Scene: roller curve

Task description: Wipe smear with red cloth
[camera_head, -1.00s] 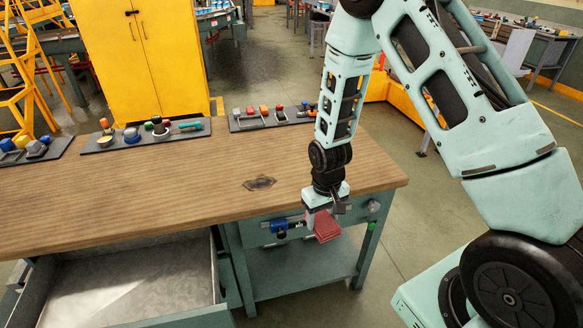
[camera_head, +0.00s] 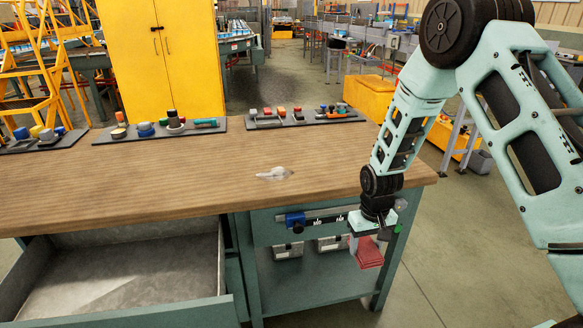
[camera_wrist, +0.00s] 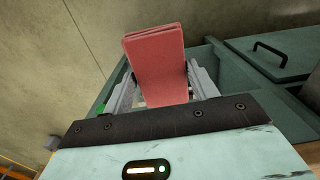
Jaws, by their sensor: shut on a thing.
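A small pale grey-white smear (camera_head: 275,174) lies on the wooden bench top (camera_head: 150,185), near its front edge and right of centre. My gripper (camera_head: 366,237) is shut on the folded red cloth (camera_head: 368,252). It holds the cloth in front of the bench's front edge, below the level of the top and to the right of the smear. In the wrist view the red cloth (camera_wrist: 155,60) stands out between the two grey fingers of my gripper (camera_wrist: 160,82). The smear does not show there.
An open empty drawer (camera_head: 130,270) juts out at the lower left. Dark trays with small parts (camera_head: 160,130) line the back of the bench; another tray (camera_head: 300,116) sits at back right. Blue and black fittings (camera_head: 295,220) are on the bench front. The top around the smear is clear.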

